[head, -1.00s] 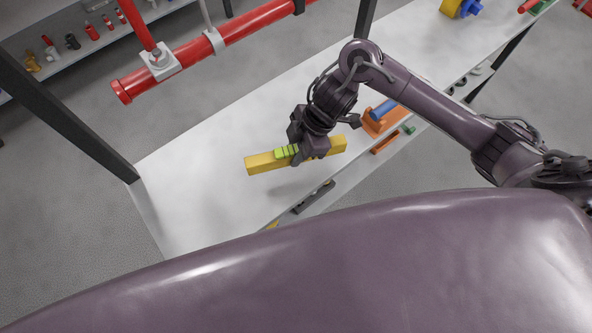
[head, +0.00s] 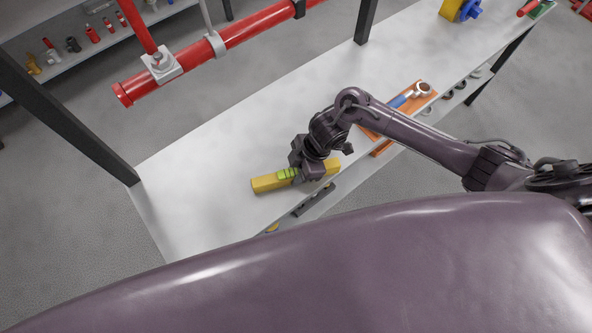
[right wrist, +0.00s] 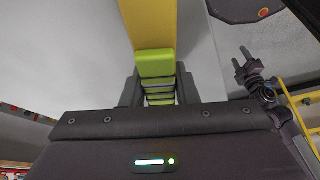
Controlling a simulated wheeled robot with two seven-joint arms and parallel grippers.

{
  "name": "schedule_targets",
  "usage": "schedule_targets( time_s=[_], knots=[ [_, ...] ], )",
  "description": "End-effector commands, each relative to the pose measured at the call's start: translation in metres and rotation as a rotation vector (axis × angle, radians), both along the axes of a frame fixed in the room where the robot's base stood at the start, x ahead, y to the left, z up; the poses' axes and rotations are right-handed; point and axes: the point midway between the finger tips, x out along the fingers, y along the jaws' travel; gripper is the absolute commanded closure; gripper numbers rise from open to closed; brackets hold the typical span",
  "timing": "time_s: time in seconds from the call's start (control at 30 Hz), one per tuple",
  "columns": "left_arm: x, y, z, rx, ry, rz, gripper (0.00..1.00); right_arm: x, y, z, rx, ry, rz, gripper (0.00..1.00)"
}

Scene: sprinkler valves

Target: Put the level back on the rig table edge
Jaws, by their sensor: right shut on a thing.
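The level is a yellow bar (head: 268,184) with a bright green middle section. In the head view it lies along the front edge of the white rig table (head: 200,190), its right end near the edge. My right gripper (head: 301,174) is shut on the level around the green section. In the right wrist view the level (right wrist: 155,25) runs away from between the fingers (right wrist: 158,88). I cannot tell whether it touches the table top.
An orange tray (head: 415,94) with a blue-handled tool lies on the table to the right of my right gripper. A red pipe (head: 200,52) runs above the table's back edge. The left part of the table top is clear.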

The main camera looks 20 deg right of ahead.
Motion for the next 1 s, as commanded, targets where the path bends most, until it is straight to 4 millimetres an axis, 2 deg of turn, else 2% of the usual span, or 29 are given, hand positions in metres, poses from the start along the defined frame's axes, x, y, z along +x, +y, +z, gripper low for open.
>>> schedule_targets(
  time_s=[0.07, 0.1, 0.23, 0.47, 0.63, 0.77, 1.0],
  knots=[
    [0.000, 0.001, -0.002, 0.001, 0.000, 0.001, 0.46, 0.000, 0.000, -0.002, 0.001, -0.001, 0.000, 1.00],
    [0.000, 0.001, -0.001, 0.001, 0.000, 0.001, 0.46, 0.000, 0.000, -0.001, 0.000, 0.000, 0.000, 0.68],
    [0.000, 0.001, -0.001, 0.001, 0.001, 0.002, 0.46, 0.000, 0.000, -0.001, 0.000, 0.000, 0.000, 0.51],
    [0.000, 0.001, -0.001, 0.001, 0.001, 0.002, 0.46, 0.000, 0.000, -0.001, 0.000, 0.000, 0.000, 0.51],
    [0.000, 0.001, -0.001, 0.002, 0.001, 0.002, 0.46, 0.000, -0.003, 0.007, 0.000, -0.002, 0.001, 0.51],
    [-0.001, 0.001, -0.003, 0.002, 0.001, 0.002, 0.46, 0.001, -0.012, 0.027, 0.000, -0.005, 0.001, 0.51],
    [-0.001, 0.001, -0.008, 0.001, 0.002, 0.002, 0.46, 0.000, -0.032, 0.075, -0.001, -0.005, 0.002, 0.51]
  ],
)
